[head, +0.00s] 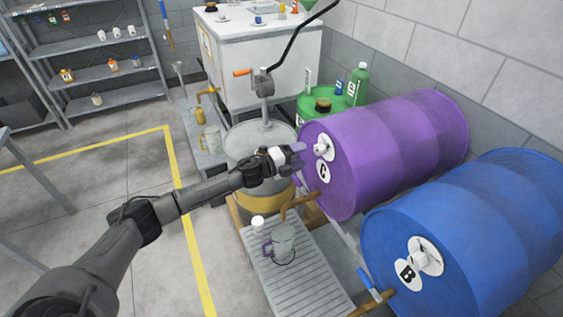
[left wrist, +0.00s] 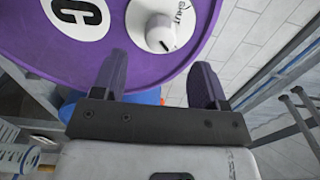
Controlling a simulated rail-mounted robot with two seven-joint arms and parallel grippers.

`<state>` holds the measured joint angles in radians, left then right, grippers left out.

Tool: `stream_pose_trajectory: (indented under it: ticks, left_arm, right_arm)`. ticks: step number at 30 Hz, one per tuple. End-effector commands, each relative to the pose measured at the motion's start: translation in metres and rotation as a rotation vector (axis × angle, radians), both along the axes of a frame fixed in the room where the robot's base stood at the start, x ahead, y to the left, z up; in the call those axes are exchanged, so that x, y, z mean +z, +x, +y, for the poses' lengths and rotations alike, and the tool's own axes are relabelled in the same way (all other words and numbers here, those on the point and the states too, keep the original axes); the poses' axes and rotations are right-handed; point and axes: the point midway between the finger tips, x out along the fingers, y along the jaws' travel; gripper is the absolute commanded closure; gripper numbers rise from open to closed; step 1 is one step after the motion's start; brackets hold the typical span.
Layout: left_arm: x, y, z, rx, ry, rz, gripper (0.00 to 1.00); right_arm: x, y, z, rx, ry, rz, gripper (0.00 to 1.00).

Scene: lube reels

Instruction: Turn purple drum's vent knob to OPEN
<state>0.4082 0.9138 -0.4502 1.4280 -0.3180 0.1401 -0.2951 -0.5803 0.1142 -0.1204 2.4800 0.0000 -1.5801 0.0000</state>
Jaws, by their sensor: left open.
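The purple drum (head: 395,145) lies on its side, its round end facing my left arm. Its white vent knob (head: 321,148) sits on a white disc high on that end, above a round "C" label (head: 323,171). In the left wrist view the knob (left wrist: 160,33) shows a small dark mark at its lower edge, and "SHUT" is printed on the disc to its right. My left gripper (head: 298,152) is open just in front of the drum's end. In the left wrist view its two fingers (left wrist: 159,72) point toward the knob, apart from it, with nothing between them. My right gripper is not in view.
A blue drum (head: 480,225) marked "B" lies at the right. A ribbed drip tray (head: 290,275) with a clear jug (head: 283,243) stands below. A grey-lidded drum (head: 258,142) with a hand pump stands behind my left wrist. Open floor lies left.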

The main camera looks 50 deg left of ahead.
Motion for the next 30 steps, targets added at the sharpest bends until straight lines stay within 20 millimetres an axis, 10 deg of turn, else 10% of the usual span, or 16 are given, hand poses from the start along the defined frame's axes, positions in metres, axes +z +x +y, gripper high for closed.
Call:
stream_pose_trajectory:
  ticks: [13,30]
  left_arm:
    - [-0.001,-0.053,0.016,0.0,0.001,0.002,0.33]
    - [0.001,-0.063,0.018,0.0,0.001,0.0,0.33]
  right_arm:
    - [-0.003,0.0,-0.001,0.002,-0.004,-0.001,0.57]
    - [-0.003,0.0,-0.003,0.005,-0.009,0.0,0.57]
